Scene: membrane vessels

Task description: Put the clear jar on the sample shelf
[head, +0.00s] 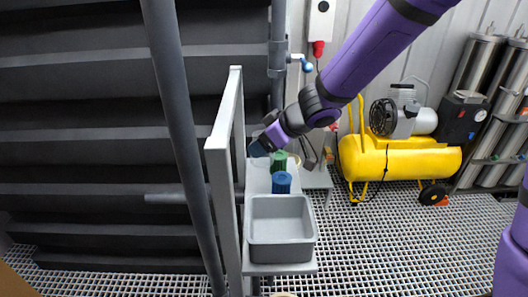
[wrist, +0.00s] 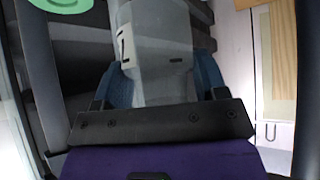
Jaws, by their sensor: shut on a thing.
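My gripper (head: 259,147) is over the far end of a narrow pale shelf (head: 259,180) in the head view. In the wrist view its two blue fingers (wrist: 163,78) are shut on a pale, see-through grey body with small dark marks, which looks like the clear jar (wrist: 158,35). The frames do not show clearly whether the jar touches a surface. No label tells which surface is the sample shelf.
A green-lidded jar (head: 280,159), a blue jar (head: 281,182) and an open grey bin (head: 281,243) stand on the pale shelf. An upright grey frame (head: 222,150) borders its left side. A yellow compressor (head: 400,160) stands on the grating at right.

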